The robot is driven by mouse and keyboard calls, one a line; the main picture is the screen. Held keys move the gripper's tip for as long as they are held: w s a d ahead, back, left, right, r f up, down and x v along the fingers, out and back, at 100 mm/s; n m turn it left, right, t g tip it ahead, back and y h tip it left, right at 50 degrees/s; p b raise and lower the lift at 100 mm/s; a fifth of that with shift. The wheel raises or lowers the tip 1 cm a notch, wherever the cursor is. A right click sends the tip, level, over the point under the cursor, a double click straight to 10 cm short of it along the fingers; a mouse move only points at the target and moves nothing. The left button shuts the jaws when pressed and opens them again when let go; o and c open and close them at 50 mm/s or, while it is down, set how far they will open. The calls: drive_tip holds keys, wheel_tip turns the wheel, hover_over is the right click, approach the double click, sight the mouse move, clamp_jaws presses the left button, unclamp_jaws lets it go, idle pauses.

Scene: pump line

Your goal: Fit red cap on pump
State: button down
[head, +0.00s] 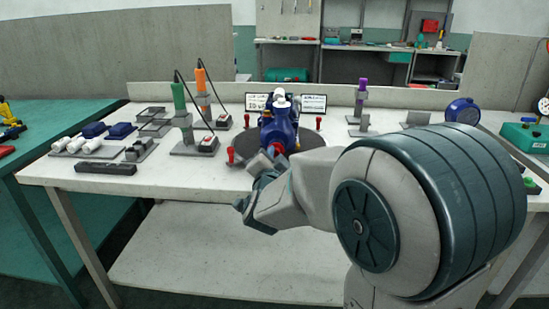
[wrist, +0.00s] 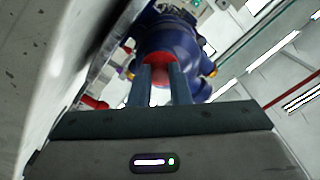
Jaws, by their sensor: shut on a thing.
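The blue pump (head: 281,127) stands upright on a dark round plate (head: 318,161) in the middle of the bench. My gripper (head: 268,160) is low in front of it. In the wrist view, the fingers of my gripper (wrist: 161,88) are shut on the red cap (wrist: 165,58), which shows at and beyond their tips. The cap is right in front of the pump body (wrist: 168,36), seeming close to or touching it. Whether it is seated on a port is hidden.
Red-topped clamps (head: 231,155) stand around the round plate. An orange tool (head: 201,80) and a green tool (head: 179,97) stand on holders to the left. White cylinders and blue blocks lie at the far left. A purple tool (head: 362,86) stands to the right.

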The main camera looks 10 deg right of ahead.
drive_tip(key=shift+w+d, duration=0.15)
drive_tip(key=shift+w, duration=0.25)
drive_tip(key=c, duration=1.3)
unclamp_jaws()
drive_tip(key=shift+s, duration=0.1)
drive_tip(key=shift+b+v, duration=0.7)
drive_tip(key=shift+v, duration=2.25)
